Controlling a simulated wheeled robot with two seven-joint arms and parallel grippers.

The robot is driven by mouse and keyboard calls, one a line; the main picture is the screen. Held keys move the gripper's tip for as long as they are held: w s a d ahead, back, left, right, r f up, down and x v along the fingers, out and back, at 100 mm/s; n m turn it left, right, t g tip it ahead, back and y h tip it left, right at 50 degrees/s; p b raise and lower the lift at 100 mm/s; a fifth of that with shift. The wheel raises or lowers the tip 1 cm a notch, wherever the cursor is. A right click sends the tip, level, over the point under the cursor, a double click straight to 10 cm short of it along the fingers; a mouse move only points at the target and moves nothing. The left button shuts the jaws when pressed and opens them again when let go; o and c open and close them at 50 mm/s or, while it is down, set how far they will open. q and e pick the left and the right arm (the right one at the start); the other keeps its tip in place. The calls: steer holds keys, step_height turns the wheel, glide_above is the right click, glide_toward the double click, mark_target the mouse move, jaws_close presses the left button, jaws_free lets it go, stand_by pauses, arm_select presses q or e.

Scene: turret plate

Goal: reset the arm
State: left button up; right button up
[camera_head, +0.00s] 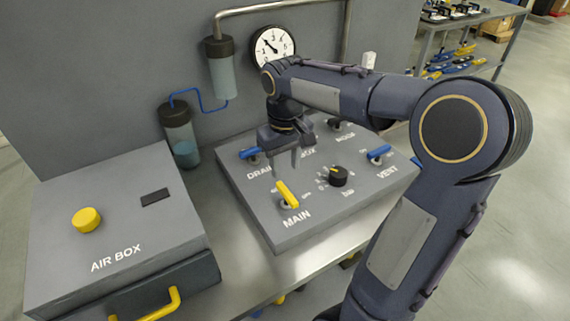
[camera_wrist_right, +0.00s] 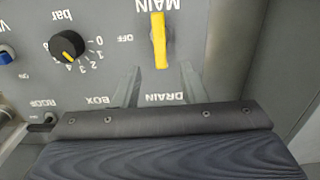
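My right arm reaches in from the right in the head view. Its gripper (camera_head: 287,160) hangs over the sloped grey control panel (camera_head: 262,213), apart from the levers. In the right wrist view its two fingers (camera_wrist_right: 160,85) stand apart with nothing between them but panel face, near the DRAIN label. The yellow MAIN lever (camera_head: 287,194) lies beyond the fingertips; it also shows in the right wrist view (camera_wrist_right: 159,40). The black bar knob (camera_head: 338,176) is beside it. Blue levers sit at DRAIN (camera_head: 249,152) and VENT (camera_head: 379,151). My left gripper is not in view.
The grey air box (camera_head: 150,230) with a yellow button (camera_head: 86,220) stands at the left. Two clear canisters (camera_head: 182,140) (camera_head: 222,75), a pipe and a round gauge (camera_head: 273,47) are behind the panel. A shelf (camera_head: 470,25) with parts is at the back right.

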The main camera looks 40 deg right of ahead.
steer(key=s+a+f+t+y, duration=0.1)
steer(key=s+a+t+y, duration=0.1)
steer(key=s+a, duration=0.4)
steer(key=s+a+f+t+y, duration=0.1)
steer(key=s+a+t, duration=0.2)
steer(key=s+a, duration=0.3)
steer(key=s, duration=0.4)
steer(key=shift+s+f+m+t+y, duration=0.25)
steer(key=shift+f+m+t+y, duration=0.05)
steer(key=shift+f+y, duration=0.1)
